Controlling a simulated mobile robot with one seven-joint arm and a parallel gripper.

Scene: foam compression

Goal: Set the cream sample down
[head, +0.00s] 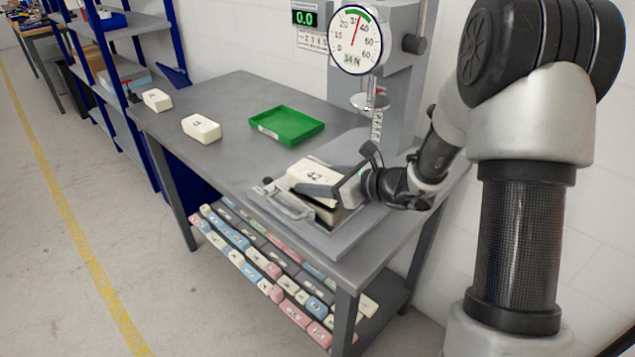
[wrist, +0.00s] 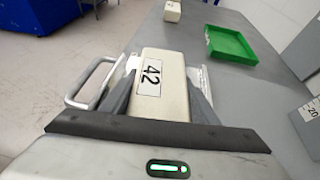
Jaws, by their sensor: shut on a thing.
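The cream sample (head: 314,171) is a block with a white label reading 42. My gripper (head: 328,186) is shut on it, with a finger along each long side. The sample is above the metal tray with a handle (head: 290,205) at the front of the bench. In the wrist view the sample (wrist: 165,88) lies between the fingers, label up, and the tray's handle (wrist: 88,88) shows at left. I cannot tell whether the sample's underside touches anything below.
Two other cream blocks, (head: 202,127) and (head: 157,99), lie at the bench's far left. An empty green tray (head: 287,124) stands mid-bench. A press with a dial (head: 355,40) stands at the back. Several coloured blocks fill a rack below (head: 262,262).

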